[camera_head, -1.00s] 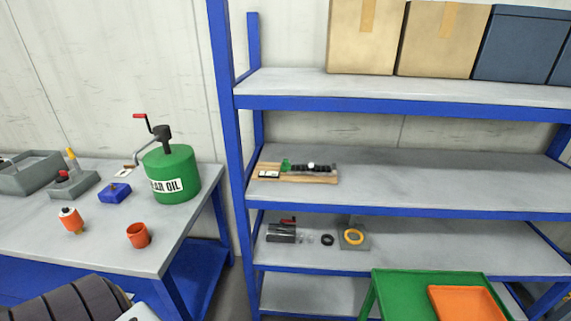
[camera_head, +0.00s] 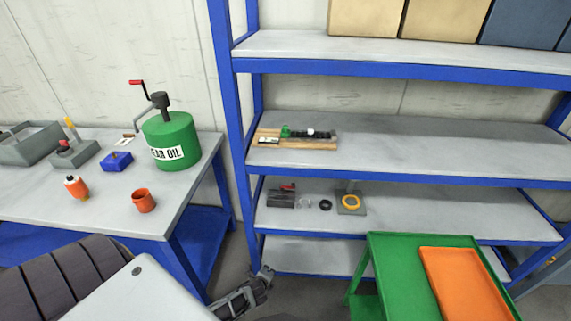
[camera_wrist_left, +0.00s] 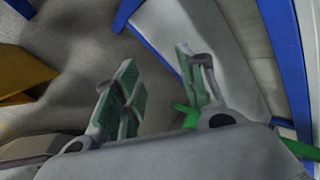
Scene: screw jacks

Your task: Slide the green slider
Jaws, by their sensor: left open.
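The green slider (camera_head: 285,131) sits near the left end of a dark rail on a wooden board (camera_head: 326,145). The board lies on the middle shelf of the blue and grey rack, near its left post. My left gripper (camera_head: 266,277) shows low in the head view, below and in front of that shelf, well apart from the slider. In the left wrist view its two fingers (camera_wrist_left: 160,95) stand apart with nothing between them. My right gripper is in neither view.
A green oil drum (camera_head: 175,143) with a crank and an orange cup (camera_head: 144,201) stand on the left table. A green cart (camera_head: 385,285) with an orange tray (camera_head: 460,285) stands at the lower right. The middle shelf (camera_head: 450,150) is clear right of the board.

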